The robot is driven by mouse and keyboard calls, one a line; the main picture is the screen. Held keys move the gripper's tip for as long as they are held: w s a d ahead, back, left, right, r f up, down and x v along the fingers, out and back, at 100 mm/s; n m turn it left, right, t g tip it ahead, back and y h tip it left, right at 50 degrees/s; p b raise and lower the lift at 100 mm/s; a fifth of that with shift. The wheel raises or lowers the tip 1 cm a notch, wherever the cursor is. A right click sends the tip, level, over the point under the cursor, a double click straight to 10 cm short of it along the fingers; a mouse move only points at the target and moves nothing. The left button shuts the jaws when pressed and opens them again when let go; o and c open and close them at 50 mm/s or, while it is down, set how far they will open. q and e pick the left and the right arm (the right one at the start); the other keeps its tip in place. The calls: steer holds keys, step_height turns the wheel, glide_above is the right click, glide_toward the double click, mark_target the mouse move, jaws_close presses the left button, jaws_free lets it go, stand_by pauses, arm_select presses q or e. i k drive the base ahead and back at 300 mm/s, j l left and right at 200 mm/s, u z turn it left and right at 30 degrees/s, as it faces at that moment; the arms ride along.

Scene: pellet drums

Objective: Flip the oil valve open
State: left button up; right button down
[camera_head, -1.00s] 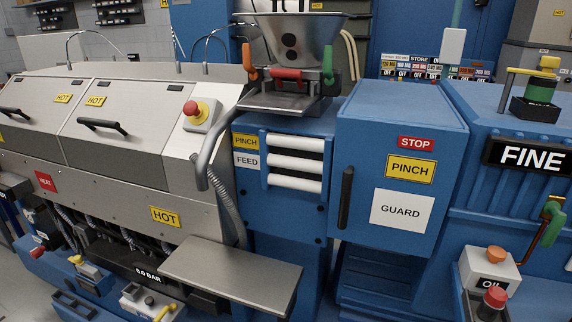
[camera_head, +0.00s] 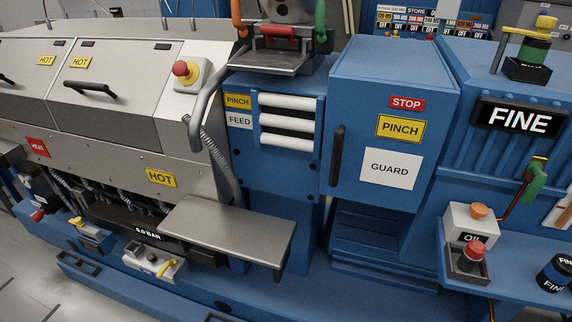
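A white box labelled OIL (camera_head: 468,231) with an orange knob (camera_head: 479,212) on top stands on a blue ledge at the lower right. A copper pipe (camera_head: 506,205) runs up from beside it to a valve with a green lever handle (camera_head: 536,183) on the blue machine, below the FINE sign (camera_head: 519,118). The green handle hangs down at a slant. I cannot tell from the picture whether this valve is open. Neither of my grippers shows in view.
A red knob on a dark base (camera_head: 471,260) stands just in front of the OIL box. A FINE-labelled canister (camera_head: 556,274) is on the ledge to the right. A grey shelf (camera_head: 225,230) juts out at centre. The GUARD door (camera_head: 390,169) is shut.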

mark_target(535, 168)
steer(key=z, duration=1.55)
